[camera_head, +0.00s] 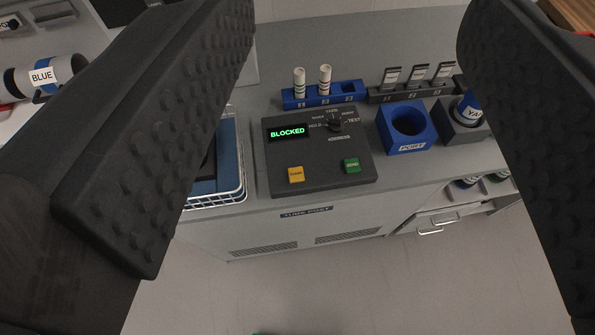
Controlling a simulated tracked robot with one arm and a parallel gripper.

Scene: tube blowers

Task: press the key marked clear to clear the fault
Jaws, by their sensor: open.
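A dark control panel (318,180) sits on the grey counter between my fingers. Its display (288,131) reads BLOCKED in green. A yellow key (296,174) is at its lower left; its small lettering looks like CLEAR but is hard to read. A green key (351,165) at the lower right seems to read SEND. A rotary knob (334,122) with labels around it, TEST among them, is at the upper right. My gripper (340,150) is open and empty, its two black fingers wide apart at the left and right, nearer the camera than the panel.
A blue port block (406,128) with a round hole stands right of the panel. A blue rack (322,95) with two white tubes is behind it. A white wire basket (222,196) is at the left, partly hidden by my finger. The floor in front is clear.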

